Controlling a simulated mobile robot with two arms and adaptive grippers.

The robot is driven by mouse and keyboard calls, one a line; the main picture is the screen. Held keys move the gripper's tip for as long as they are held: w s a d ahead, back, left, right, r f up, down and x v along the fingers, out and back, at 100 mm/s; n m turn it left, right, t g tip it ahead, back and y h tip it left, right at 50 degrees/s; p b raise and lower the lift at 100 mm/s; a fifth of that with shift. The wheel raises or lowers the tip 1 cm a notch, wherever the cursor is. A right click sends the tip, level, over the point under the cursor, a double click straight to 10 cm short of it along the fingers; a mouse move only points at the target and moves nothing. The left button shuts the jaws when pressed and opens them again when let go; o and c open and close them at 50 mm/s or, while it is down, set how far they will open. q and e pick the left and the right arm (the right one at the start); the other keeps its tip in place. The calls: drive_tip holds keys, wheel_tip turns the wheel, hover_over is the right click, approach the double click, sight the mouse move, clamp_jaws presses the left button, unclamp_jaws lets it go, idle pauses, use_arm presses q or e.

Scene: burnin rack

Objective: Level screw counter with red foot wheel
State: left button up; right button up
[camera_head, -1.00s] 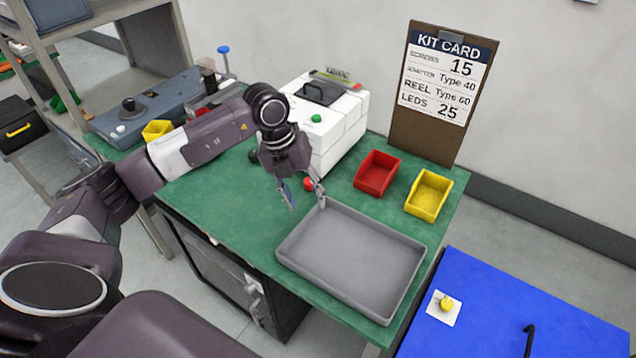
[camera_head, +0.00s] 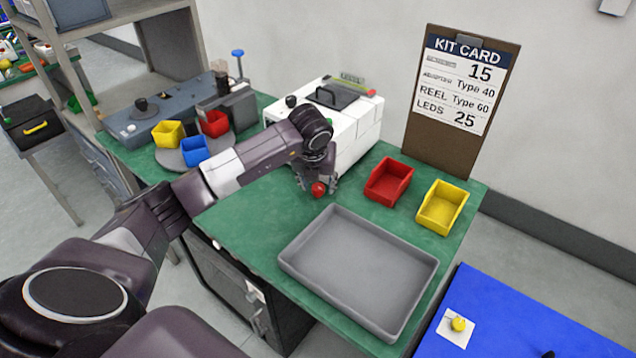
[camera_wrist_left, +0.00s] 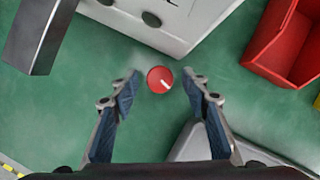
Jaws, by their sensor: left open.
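The screw counter (camera_head: 345,125) is a white box with a dark lid on top, at the back of the green table. Its red foot wheel (camera_head: 318,189) shows at the counter's near lower corner; in the left wrist view the red wheel (camera_wrist_left: 160,79) has a pale mark on it. My left gripper (camera_head: 315,190) is open, pointing down, with its fingertips on either side of the wheel. In the left wrist view the left gripper (camera_wrist_left: 160,85) has a gap between each fingertip and the wheel. Whether the wheel is level with the tips I cannot tell. My right gripper is not in view.
A grey tray (camera_head: 290,262) lies at the table's front. A red bin (camera_head: 388,179) and a yellow bin (camera_head: 442,205) stand right of the counter. A kit card (camera_head: 458,90) stands behind. Small bins sit on a round grey plate (camera_head: 172,158) at left.

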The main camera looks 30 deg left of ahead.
use_arm(q)
drive_tip(key=shift+f, duration=0.25)
drive_tip(key=shift+c, duration=0.2)
drive_tip(key=c, duration=1.1)
drive_tip(key=m+b, duration=0.1)
drive_tip(key=b, duration=0.1)
drive_tip(key=m+b, duration=0.1)
drive_tip(key=shift+a+f+m+h, duration=0.25)
drive_tip(key=shift+m+h, duration=0.05)
drive_tip(key=shift+h, duration=0.1)
drive_tip(key=shift+r+m+t+h+b, duration=0.3)
drive_tip(key=shift+m+h+b, duration=0.2)
drive_tip(key=shift+m+b, duration=0.55)
drive_tip(key=o, duration=1.1)
drive_tip(key=shift+o, duration=0.2)
